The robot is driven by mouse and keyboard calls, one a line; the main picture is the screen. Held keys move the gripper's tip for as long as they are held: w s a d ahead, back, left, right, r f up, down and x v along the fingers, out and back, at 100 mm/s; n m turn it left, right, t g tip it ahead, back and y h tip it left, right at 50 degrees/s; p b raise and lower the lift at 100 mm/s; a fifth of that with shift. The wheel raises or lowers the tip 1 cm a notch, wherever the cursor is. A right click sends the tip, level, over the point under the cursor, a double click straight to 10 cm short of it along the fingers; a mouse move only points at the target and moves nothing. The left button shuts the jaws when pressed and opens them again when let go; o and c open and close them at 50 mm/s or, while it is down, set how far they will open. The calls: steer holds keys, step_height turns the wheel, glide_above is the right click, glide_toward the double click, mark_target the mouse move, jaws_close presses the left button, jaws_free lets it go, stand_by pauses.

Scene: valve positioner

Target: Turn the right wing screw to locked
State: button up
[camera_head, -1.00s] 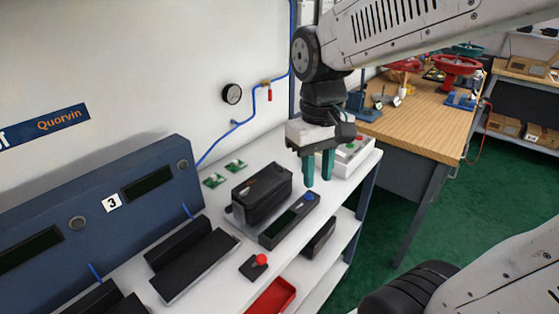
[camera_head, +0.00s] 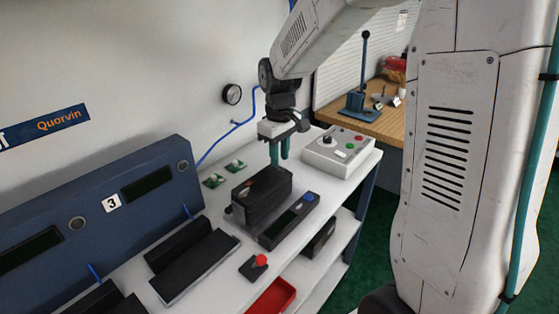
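The black valve positioner (camera_head: 262,196) sits on the white bench top, with a small orange mark on its upper face. Its right wing screw is too small or too dark to make out. My gripper (camera_head: 279,162) points down with two teal fingers just above and behind the positioner's far right end. A narrow gap shows between the fingers, and nothing is seen between them. Whether they touch the positioner cannot be told from this view.
A dark device with a blue button (camera_head: 290,220) lies right in front of the positioner. A grey control box (camera_head: 338,152) stands behind to the right. Two green boards (camera_head: 236,166) lie to the left. A red-button box (camera_head: 254,267) sits near the front edge.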

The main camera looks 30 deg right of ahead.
mark_target(280, 167)
steer(key=shift+f, duration=1.15)
steer(key=shift+c, duration=0.4)
jaws_close()
